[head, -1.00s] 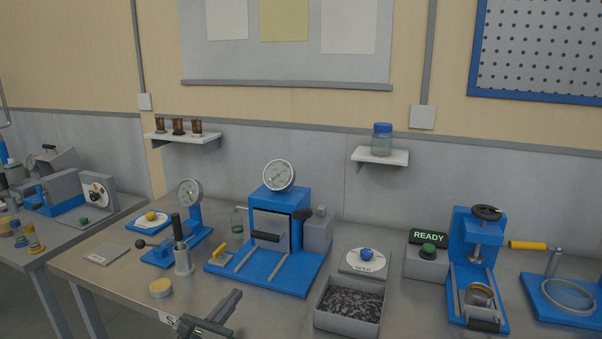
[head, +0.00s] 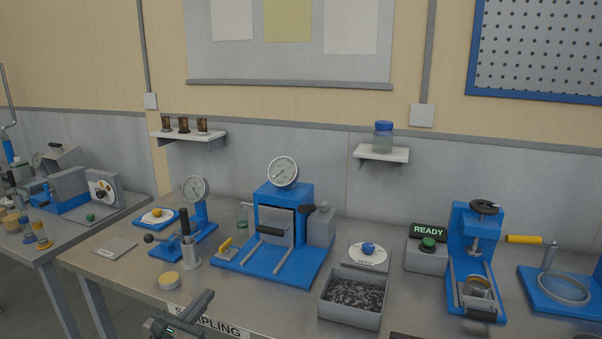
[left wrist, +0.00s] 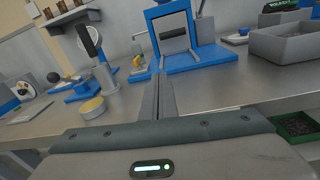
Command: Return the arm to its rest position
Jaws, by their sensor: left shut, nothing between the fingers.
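My left gripper (head: 198,304) shows at the bottom edge of the head view, in front of the bench's front edge by the sampling label (head: 207,322). In the left wrist view its two fingers (left wrist: 158,97) lie together, shut, with nothing between them. They point toward the bench and the blue gauge press (left wrist: 190,55). The gripper is apart from the objects on the bench. My right gripper does not show in either current view.
The steel bench (head: 238,297) holds the blue press (head: 272,262), a grey bin of dark granules (head: 340,312), a round yellow-topped tin (head: 169,281) and a blue clamp stand (head: 472,270). A side table (head: 55,245) stands left. Bench surface near the label is clear.

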